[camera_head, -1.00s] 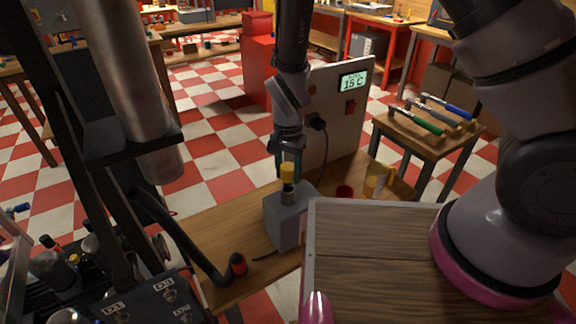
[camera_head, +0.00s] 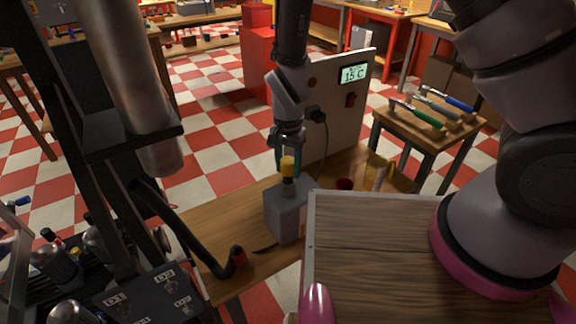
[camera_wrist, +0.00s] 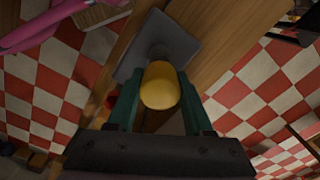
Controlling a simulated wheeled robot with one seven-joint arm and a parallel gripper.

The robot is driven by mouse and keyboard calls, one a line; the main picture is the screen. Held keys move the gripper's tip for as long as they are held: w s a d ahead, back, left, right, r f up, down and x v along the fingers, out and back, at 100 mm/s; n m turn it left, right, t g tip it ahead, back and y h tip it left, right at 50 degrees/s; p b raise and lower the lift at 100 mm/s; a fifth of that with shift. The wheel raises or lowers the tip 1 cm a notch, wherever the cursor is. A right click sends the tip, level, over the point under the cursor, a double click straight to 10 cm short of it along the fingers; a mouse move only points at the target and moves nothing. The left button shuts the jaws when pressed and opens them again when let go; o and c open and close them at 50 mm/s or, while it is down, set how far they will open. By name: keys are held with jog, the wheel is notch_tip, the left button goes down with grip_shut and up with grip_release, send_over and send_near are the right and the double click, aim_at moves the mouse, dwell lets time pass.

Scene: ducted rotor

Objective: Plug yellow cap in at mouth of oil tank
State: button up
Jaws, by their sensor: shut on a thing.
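The yellow cap (camera_head: 287,165) is held between the two green fingers of my gripper (camera_head: 287,158). The grey oil tank (camera_head: 287,217) stands on the low wooden table, with its short neck directly below the cap. In the wrist view the yellow cap (camera_wrist: 160,86) sits between my gripper's fingertips (camera_wrist: 158,82) and largely hides the mouth. The tank's grey top (camera_wrist: 170,45) shows beyond it.
A white panel with a display (camera_head: 340,100) stands behind the tank. A black hose with a red end (camera_head: 238,257) lies on the table's left. A red round thing (camera_head: 344,184) and a yellow container (camera_head: 380,172) stand to the right. A wooden top (camera_head: 375,240) is close in front.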

jog(key=shift+f, duration=0.25)
jog(key=shift+f, duration=1.05)
jog(key=shift+r, duration=0.1)
jog(key=shift+r, duration=1)
jog(key=shift+f, duration=0.3)
jog(key=shift+f, duration=0.8)
jog(key=o, duration=1.3)
jog(key=shift+o, duration=0.2)
